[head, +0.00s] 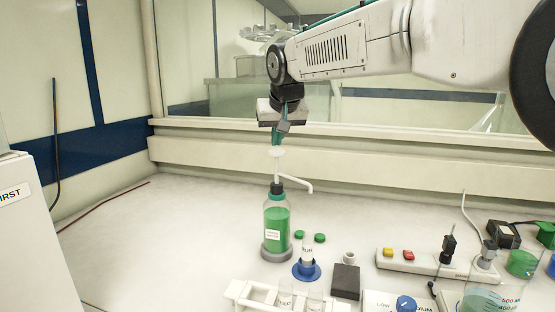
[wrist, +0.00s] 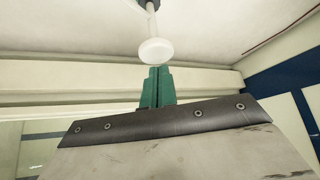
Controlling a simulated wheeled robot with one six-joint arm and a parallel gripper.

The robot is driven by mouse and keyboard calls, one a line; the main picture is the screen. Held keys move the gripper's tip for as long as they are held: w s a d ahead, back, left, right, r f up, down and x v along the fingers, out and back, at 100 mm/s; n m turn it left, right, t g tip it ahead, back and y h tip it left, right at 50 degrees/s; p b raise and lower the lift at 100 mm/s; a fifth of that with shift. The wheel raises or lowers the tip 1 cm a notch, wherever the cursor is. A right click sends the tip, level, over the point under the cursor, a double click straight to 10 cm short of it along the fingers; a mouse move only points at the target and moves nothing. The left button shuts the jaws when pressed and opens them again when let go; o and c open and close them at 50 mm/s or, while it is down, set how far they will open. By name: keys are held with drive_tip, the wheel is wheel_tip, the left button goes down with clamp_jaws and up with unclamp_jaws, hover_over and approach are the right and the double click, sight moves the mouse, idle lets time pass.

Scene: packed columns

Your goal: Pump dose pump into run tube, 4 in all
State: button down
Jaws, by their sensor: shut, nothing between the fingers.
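The dose pump is a bottle (head: 277,228) of green liquid with a dark collar, a white stem and a spout (head: 300,184) pointing right. It stands upright in a grey ring. Its round white pump head (head: 277,152) also shows in the wrist view (wrist: 155,51). The run tube (head: 307,254) is a small clear tube labelled RUN, upright in a blue base, below the spout's end. My gripper (head: 277,143) is above the pump head, its green fingers (wrist: 155,70) shut and empty. The fingertips are close to the head; I cannot tell whether they touch. The tube's liquid level is too small to tell.
Two green caps (head: 320,238) lie behind the tube. A dark block (head: 345,281) and a white tube rack (head: 250,297) are in front. A power strip (head: 430,263) and glassware (head: 490,299) fill the right. The bench left of the bottle is mostly clear.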

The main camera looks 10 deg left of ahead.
sight(277, 151)
drive_tip(key=shift+f, duration=1.75)
drive_tip(key=shift+r, duration=2)
drive_tip(key=shift+f, duration=0.15)
drive_tip(key=shift+f, duration=1.75)
drive_tip(key=shift+r, duration=1.9)
